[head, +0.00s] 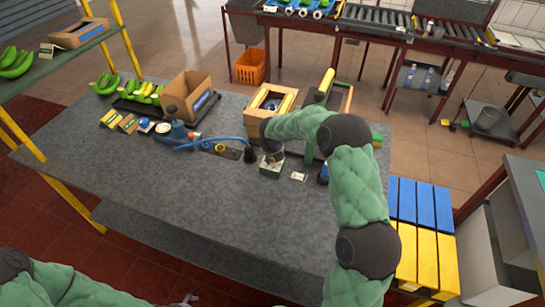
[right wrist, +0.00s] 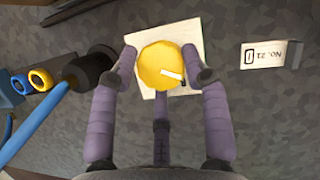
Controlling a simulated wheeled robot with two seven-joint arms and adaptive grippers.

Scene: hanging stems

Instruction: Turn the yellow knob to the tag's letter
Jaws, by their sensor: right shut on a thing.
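The yellow knob (right wrist: 160,64) has a white pointer mark that slants toward the lower right in the right wrist view. It sits on a pale square plate (right wrist: 196,32), which tops a small green-sided box (head: 270,168) on the table. My right gripper (right wrist: 163,60) is shut on the knob, with fingers at its left and right sides and another below. In the head view my right gripper (head: 271,153) hides the knob. The white tag (right wrist: 270,55) lies right of it, also seen in the head view (head: 298,176); it reads No. 21 with a boxed letter, too small to tell surely. Little of my left gripper (head: 187,299) shows at the bottom edge.
A black cylinder with a blue hose (right wrist: 90,68) stands close left of the knob. Yellow and blue rings (right wrist: 41,79) lie farther left. A wooden crate (head: 258,113) is behind, with cardboard box (head: 187,92) and bananas (head: 105,84) left. The front table is clear.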

